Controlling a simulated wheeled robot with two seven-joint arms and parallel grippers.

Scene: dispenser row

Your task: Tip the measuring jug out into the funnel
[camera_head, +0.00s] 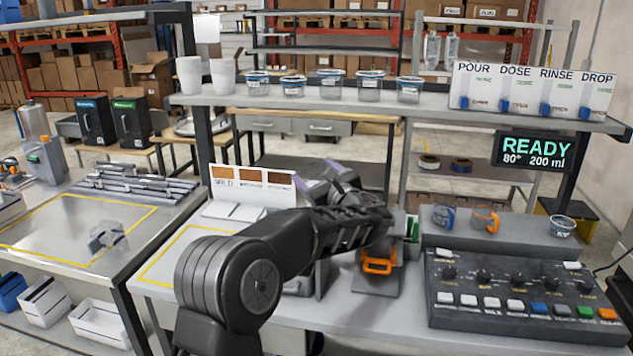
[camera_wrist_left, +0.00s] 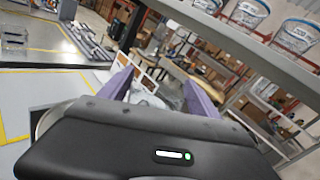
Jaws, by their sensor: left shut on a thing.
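My left gripper (camera_head: 330,182) reaches over the middle of the bench, its purple fingers pointing away from me. In the left wrist view the gripper (camera_wrist_left: 160,92) is shut on a pale, clear thing (camera_wrist_left: 168,95), seemingly the measuring jug. My own arm and gripper hide most of it, so its tilt and contents cannot be told. I cannot make out a funnel for certain. My right gripper is not in view.
A control panel (camera_head: 520,293) with knobs and buttons fills the bench's right. An orange-handled thing (camera_head: 378,264) is beside my forearm. A shelf (camera_head: 395,102) with several lidded tubs runs behind. A clear vessel (camera_head: 107,236) is on the left table. A display (camera_head: 535,153) reads READY.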

